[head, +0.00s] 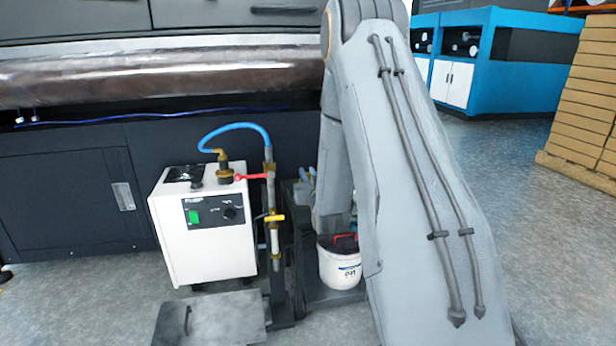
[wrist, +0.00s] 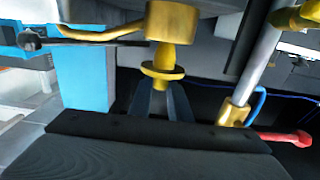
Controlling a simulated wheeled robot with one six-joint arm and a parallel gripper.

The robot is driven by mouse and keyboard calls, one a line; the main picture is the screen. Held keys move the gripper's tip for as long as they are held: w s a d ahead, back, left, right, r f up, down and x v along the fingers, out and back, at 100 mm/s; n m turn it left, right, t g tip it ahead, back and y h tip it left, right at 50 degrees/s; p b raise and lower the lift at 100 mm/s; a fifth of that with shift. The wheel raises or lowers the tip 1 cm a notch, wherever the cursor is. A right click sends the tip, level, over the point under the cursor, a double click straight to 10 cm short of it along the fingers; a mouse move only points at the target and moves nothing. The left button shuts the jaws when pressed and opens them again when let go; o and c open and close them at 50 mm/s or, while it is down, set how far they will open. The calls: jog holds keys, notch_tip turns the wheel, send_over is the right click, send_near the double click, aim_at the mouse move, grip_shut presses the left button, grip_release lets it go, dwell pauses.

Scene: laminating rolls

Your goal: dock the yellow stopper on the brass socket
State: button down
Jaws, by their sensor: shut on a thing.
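In the wrist view, my gripper (wrist: 166,98) reaches forward with its dark fingers close together, shut on the yellow stopper (wrist: 162,73), a small piece with a round flange. Just beyond it is a larger brass-yellow cylinder (wrist: 172,22), which looks like the brass socket. The stopper's narrow neck lines up with its end; I cannot tell whether they touch or overlap. A yellow curved bar (wrist: 98,34) runs left from beside the cylinder. In the head view my arm hides the gripper, the stopper and this cylinder.
A white machine (head: 205,235) with a blue hose (head: 240,127) stands left of my arm. Next to it are a red lever (head: 252,177) and an upright pipe with a yellow valve (head: 270,218). A white bucket (head: 340,268) sits beside my arm. Open floor lies at the right.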

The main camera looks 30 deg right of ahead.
jog(key=shift+f, duration=0.55)
jog(key=shift+f+b, duration=0.1)
jog(key=shift+b, duration=0.2)
jog(key=c, duration=1.6)
grip_release()
jog(key=shift+c, duration=0.2)
